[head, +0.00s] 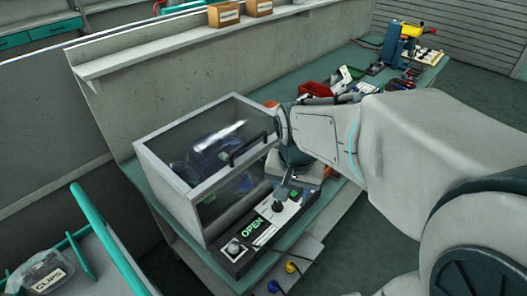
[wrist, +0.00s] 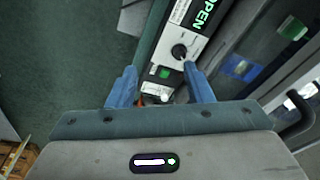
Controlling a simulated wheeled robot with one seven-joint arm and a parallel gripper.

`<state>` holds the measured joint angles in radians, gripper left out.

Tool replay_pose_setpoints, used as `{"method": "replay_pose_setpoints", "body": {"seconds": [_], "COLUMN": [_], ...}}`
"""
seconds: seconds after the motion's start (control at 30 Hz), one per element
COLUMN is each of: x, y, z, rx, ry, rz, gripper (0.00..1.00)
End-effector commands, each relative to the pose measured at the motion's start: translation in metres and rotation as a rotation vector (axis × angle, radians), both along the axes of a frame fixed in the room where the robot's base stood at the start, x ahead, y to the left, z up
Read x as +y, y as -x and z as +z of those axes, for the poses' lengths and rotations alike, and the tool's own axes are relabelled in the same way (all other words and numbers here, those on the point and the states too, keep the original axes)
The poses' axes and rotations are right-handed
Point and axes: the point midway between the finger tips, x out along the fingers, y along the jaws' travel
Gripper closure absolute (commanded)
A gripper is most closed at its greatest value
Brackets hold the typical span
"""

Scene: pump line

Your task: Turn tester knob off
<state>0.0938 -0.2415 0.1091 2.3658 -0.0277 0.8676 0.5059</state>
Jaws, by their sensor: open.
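The tester (head: 205,165) is a grey-framed box with clear panels and a black handle, standing on the bench. Its dark control panel (head: 262,228) runs along the front with a lit green "OPEN" display. A black knob (head: 277,206) on a white plate sits at the right part of the panel. In the wrist view the knob (wrist: 179,51) lies just beyond my fingertips, nearer the right finger. My gripper (wrist: 160,70) is open, with blue fingers apart and nothing between them that I can see held. In the head view my gripper (head: 285,188) is just above the panel, partly hidden by my arm.
A second round knob (head: 233,248) is at the panel's left end. Blue and yellow plugs (head: 291,267) are below the panel. A red bin (head: 313,89) and tools crowd the bench behind my arm.

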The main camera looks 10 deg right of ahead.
Motion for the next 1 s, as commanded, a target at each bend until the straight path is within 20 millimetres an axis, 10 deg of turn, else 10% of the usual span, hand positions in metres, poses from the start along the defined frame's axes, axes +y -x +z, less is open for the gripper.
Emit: {"method": "replay_pose_setpoints", "body": {"seconds": [0.4,1.0], "x": [0.002,0.003], "y": [-0.08,-0.087], "z": [-0.004,-0.082], "rx": [0.116,0.133], "ry": [-0.088,-0.097], "rz": [-0.646,-0.721], "gripper": [0.54,0.54]}}
